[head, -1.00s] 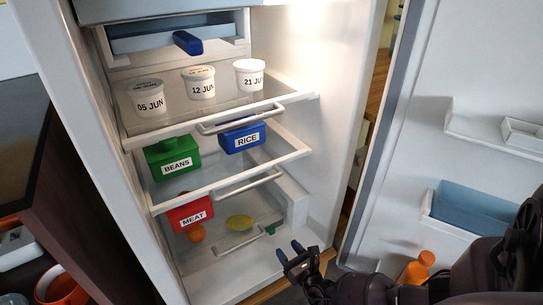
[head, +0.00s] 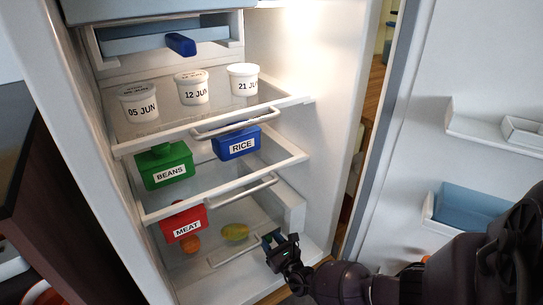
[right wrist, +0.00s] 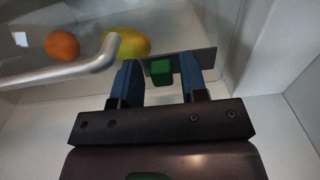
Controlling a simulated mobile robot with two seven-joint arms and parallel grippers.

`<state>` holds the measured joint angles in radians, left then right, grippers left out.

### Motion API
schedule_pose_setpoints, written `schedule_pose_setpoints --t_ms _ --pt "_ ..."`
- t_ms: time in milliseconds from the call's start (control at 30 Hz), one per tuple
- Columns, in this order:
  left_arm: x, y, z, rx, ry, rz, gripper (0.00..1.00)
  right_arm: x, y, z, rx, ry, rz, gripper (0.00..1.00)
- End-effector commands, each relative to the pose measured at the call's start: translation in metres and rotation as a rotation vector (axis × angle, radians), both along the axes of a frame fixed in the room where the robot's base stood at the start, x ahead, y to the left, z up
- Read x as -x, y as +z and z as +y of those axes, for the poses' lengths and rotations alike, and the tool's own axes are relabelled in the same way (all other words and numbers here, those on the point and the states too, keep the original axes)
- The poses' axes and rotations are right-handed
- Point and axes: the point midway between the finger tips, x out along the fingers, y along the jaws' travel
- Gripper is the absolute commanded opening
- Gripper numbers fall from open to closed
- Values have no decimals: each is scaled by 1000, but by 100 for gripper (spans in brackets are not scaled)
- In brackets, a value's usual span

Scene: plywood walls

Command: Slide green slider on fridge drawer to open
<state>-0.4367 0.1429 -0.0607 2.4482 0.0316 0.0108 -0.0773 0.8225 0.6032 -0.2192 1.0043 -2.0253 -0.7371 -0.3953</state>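The green slider (right wrist: 161,71) is a small green block on the fridge's bottom drawer. In the right wrist view it sits between the two blue fingertips of my right gripper (right wrist: 160,82), with gaps on both sides. In the head view my right gripper (head: 273,240) is at the right end of the drawer front and covers the slider. The bottom drawer (head: 232,252) has a pale handle, also in the right wrist view (right wrist: 75,70). It looks shut. My left gripper is in neither view.
An orange (head: 190,244) and a yellow fruit (head: 235,232) lie in the drawer. Red meat (head: 186,222), green beans (head: 165,168) and blue rice (head: 237,144) boxes stand above. The open fridge door (head: 430,80) is on the right; the inner side wall is close to my right gripper.

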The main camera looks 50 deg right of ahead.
Motion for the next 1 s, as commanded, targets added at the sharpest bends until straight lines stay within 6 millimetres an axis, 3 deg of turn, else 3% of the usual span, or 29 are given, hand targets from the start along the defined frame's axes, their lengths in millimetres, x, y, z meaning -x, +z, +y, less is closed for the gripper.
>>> schedule_pose_setpoints --t_ms 33,233,267,500,800,1000 --pt "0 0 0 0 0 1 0 0 0 0 0 0 0 32" --pt "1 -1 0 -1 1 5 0 0 0 0 0 0 0 1" --pt "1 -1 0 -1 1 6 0 0 0 0 0 0 0 0" --pt "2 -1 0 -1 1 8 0 1 0 -3 1 0 0 0" --pt "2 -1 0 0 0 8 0 10 -1 -41 2 1 3 0" --pt "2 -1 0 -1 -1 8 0 12 -1 -45 1 -2 1 0"
